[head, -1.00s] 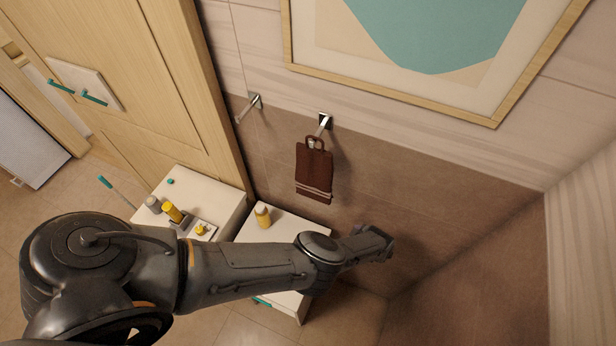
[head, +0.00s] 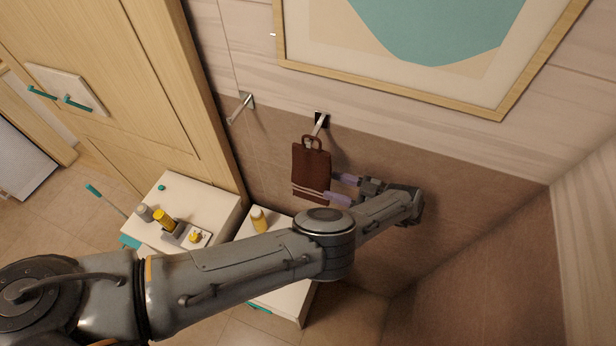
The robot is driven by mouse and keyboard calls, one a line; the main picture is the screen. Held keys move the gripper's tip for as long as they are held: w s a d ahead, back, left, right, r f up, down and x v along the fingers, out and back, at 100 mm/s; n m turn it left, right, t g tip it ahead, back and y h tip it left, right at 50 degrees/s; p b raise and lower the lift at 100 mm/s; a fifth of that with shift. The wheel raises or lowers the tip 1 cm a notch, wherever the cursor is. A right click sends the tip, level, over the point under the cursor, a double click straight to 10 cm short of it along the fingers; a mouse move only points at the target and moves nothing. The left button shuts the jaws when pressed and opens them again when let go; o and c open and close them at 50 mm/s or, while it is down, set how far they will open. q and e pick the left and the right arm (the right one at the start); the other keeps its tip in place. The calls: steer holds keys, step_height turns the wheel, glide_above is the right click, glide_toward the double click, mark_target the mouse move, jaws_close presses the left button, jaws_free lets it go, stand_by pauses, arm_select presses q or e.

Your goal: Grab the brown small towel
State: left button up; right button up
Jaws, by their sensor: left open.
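The brown small towel (head: 311,170) hangs by a loop from a metal wall hook (head: 319,124) in the head view. It has pale stripes near its lower edge. My left gripper (head: 338,190) is at the towel's lower right side, its two pale purple fingers spread apart and pointing left at it. The upper finger is just beside the towel's right edge and the lower one is by its bottom right corner. I cannot tell whether they touch it. My right gripper is not in view.
A second, empty hook (head: 240,107) is on the wall to the left. Below stand white cabinets (head: 205,200) with yellow bottles (head: 165,219) and a small tray on top. A framed picture (head: 400,90) hangs above. The wall right of the towel is clear.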

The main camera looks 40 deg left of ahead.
mark_target(314, 180)
arm_select(q)
steer(key=shift+s+a+f+b, duration=0.1)
steer(key=shift+s+a+b, duration=0.2)
steer(key=shift+a+b, duration=0.35)
steer(key=shift+s+a+b, duration=0.15)
steer(key=shift+a+b, duration=0.05)
steer(key=shift+b, duration=0.15)
steer(key=x, duration=0.3)
steer(key=shift+s+a, duration=0.15)
steer(key=shift+a, duration=0.15)
steer(key=shift+s+a, duration=0.2)
steer(key=shift+a, duration=0.3)
jaws_close()
